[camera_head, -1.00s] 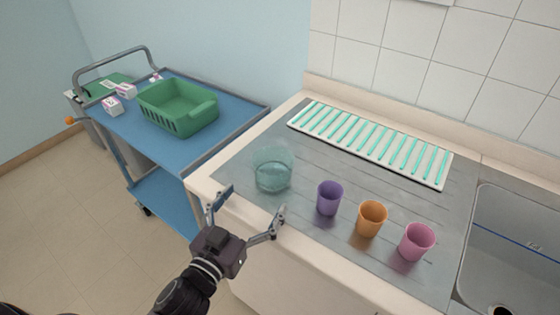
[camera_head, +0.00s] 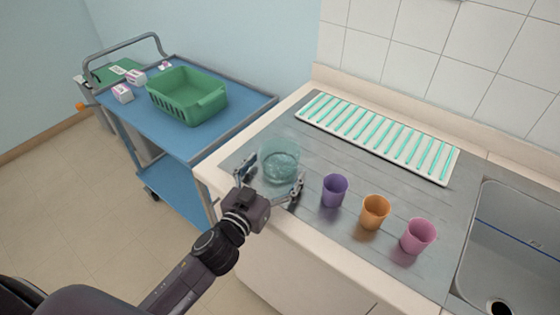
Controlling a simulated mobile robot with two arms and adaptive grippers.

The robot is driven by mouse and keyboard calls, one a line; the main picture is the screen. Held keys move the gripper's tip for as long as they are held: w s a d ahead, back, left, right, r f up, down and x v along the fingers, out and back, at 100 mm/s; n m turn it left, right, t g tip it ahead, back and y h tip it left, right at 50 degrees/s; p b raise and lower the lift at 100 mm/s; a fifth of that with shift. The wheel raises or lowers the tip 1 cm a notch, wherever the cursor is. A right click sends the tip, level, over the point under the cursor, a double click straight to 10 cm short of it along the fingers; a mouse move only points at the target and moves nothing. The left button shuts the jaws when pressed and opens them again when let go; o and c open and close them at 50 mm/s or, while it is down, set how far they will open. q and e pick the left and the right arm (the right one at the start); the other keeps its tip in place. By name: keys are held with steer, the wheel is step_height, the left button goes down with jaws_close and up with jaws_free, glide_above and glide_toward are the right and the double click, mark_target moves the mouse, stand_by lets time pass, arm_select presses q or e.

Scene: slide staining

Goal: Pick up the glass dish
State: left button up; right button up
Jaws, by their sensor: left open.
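The glass dish (camera_head: 281,158) is a clear, bluish round vessel standing upright on the grey counter surface, near its left front corner. My left gripper (camera_head: 271,175) comes in from the lower left. It is open, with one finger at the left side of the dish and the other at its right front side. I cannot tell whether the fingers touch the glass. My right gripper is not in the view.
Purple (camera_head: 334,190), orange (camera_head: 375,212) and pink (camera_head: 418,236) cups stand in a row to the right of the dish. A white rack with green strips (camera_head: 455,181) lies behind. A sink (camera_head: 515,250) is at right. A blue cart (camera_head: 188,143) with a green basket (camera_head: 188,98) stands at left.

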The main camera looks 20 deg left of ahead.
arm_select(q)
steer(key=c, duration=1.4)
steer(key=shift+c, duration=0.2)
steer(key=shift+r, duration=0.2)
